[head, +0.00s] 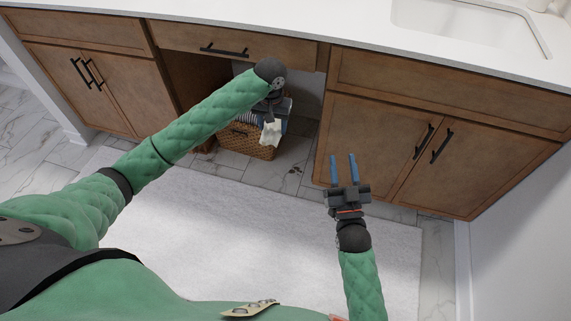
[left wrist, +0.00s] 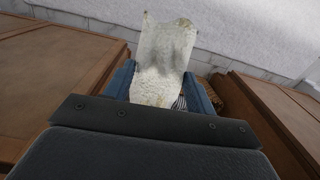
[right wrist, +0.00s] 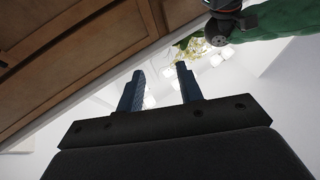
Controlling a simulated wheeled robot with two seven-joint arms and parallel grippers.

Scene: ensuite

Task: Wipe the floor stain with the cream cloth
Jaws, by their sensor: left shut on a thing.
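The cream cloth (head: 271,133) hangs from my left gripper (head: 272,117), in front of the wicker basket under the vanity. In the left wrist view the cloth (left wrist: 163,65) is pinched between the blue fingers of my left gripper (left wrist: 163,90) and shows greyish smudges. The floor stain (head: 295,170) appears as small dark spots on the tiles right of the basket, below and to the right of the cloth. My right gripper (head: 343,160) is open and empty in front of the right cabinet doors. Its spread fingers (right wrist: 160,88) show in the right wrist view.
The wicker basket (head: 248,145) holds folded cloths and stands in the open bay under the counter. Wooden cabinets (head: 375,140) flank the bay. A white rug (head: 200,215) covers the floor in front. A strip of tile lies between rug and cabinets.

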